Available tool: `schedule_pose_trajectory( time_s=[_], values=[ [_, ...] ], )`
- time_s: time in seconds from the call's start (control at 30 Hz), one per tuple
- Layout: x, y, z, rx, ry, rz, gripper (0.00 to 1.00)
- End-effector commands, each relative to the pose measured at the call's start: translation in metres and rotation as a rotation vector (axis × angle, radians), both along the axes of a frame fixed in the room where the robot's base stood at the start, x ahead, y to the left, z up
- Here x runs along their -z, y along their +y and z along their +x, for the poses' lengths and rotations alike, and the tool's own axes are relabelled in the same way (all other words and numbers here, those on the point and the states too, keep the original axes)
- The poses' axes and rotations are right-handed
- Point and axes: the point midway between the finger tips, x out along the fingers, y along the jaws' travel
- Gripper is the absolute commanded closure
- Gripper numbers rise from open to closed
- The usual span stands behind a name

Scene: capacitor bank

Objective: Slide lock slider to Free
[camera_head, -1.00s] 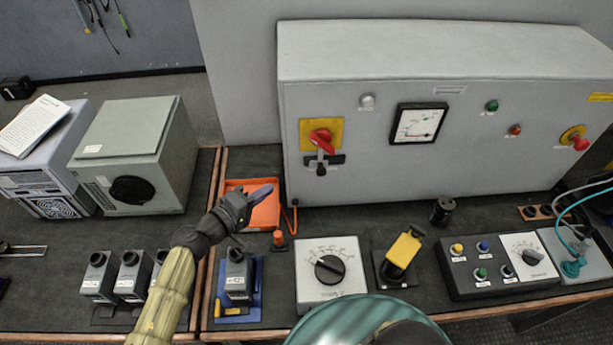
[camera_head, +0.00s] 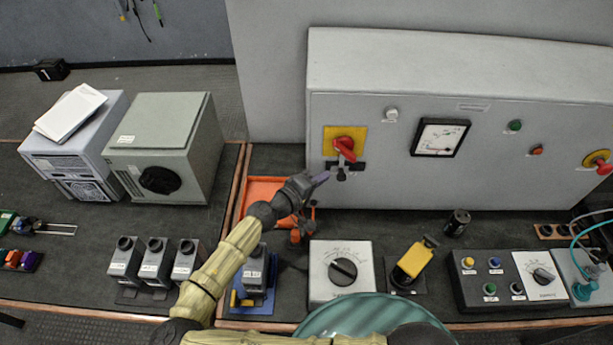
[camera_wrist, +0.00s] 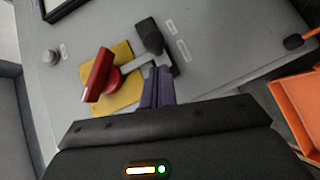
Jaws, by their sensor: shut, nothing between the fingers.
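The lock slider (camera_head: 341,173) is a small black knob on a dark plate below the red rotary handle (camera_head: 345,147). The handle sits on a yellow plate (camera_head: 331,136) on the grey cabinet front. In the wrist view the slider knob (camera_wrist: 149,36) stands out from the cabinet, with two small label plates beside it whose text I cannot read. My gripper (camera_head: 322,178) is shut and empty, just left of and slightly below the slider in the head view. In the wrist view its purple fingertips (camera_wrist: 158,75) are close to the slider's plate; contact cannot be told.
An orange tray (camera_head: 262,187) lies below my forearm, with an orange item (camera_head: 301,232) nearby. A dial box (camera_head: 342,272) and a yellow-handled device (camera_head: 413,260) stand in front of the cabinet. A meter (camera_head: 440,138) is mounted right of the handle.

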Motion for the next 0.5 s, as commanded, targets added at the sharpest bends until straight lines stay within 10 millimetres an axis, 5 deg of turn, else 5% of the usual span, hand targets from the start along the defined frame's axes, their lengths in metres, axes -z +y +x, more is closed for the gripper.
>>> schedule_pose_trajectory(
  time_s=[0.5],
  values=[
    [0.0045, -0.016, -0.0003, 0.0, 0.0, 0.0, 1.0]
  ],
)
